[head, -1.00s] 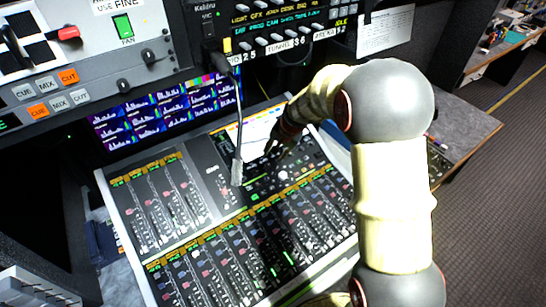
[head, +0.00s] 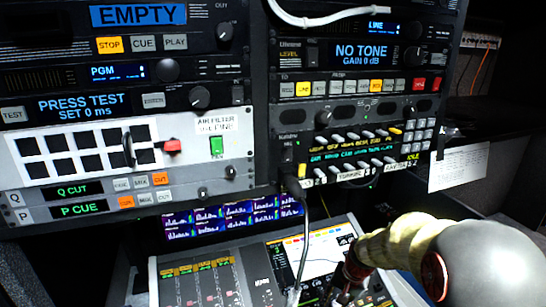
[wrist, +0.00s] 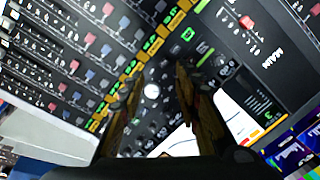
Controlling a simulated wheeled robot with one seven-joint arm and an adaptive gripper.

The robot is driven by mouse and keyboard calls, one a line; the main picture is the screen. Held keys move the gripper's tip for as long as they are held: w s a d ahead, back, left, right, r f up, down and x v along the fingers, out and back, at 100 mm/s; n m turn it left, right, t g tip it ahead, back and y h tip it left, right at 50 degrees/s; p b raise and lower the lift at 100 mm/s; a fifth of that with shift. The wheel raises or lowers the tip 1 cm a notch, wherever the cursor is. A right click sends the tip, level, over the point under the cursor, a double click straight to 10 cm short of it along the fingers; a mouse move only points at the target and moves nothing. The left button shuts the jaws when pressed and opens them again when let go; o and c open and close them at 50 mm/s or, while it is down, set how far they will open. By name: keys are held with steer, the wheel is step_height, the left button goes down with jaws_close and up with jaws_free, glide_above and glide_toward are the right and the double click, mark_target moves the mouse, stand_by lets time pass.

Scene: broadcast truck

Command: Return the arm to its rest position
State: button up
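My gripper (head: 345,284) is at the bottom of the head view, in front of the mixing console (head: 190,264). My pale yellow and grey arm comes in from the lower right, its lower part out of frame. In the wrist view my gripper (wrist: 160,75) shows two dark fingers with a gap between them. Nothing is held between them. The console's keys, knobs and faders (wrist: 90,38) lie beyond the fingertips. I cannot tell how far the tips are from the console surface.
A rack of panels (head: 130,165) with buttons, knobs and displays rises behind the console. A thin dark gooseneck (head: 306,240) stands between the rack and console. A white cable (head: 315,20) loops at the top. A paper sheet (head: 458,166) hangs at the right.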

steer(key=s+r+n+t+b, duration=0.1)
steer(key=s+r+n, duration=0.1)
steer(key=s+r, duration=0.4)
steer(key=s+r+n+t+h+b, duration=0.1)
steer(key=s+r, duration=0.5)
steer(key=s, duration=0.7)
steer(key=s+a+r+n+t+b, duration=0.1)
steer(key=s+r+n+b, duration=0.1)
steer(key=s+r, duration=0.4)
steer(key=s, duration=0.3)
steer(key=shift+s+r+n+t+h, duration=0.2)
steer(key=shift+r+n+t+h, duration=0.1)
steer(key=shift+r+n, duration=0.1)
stand_by(1.3)
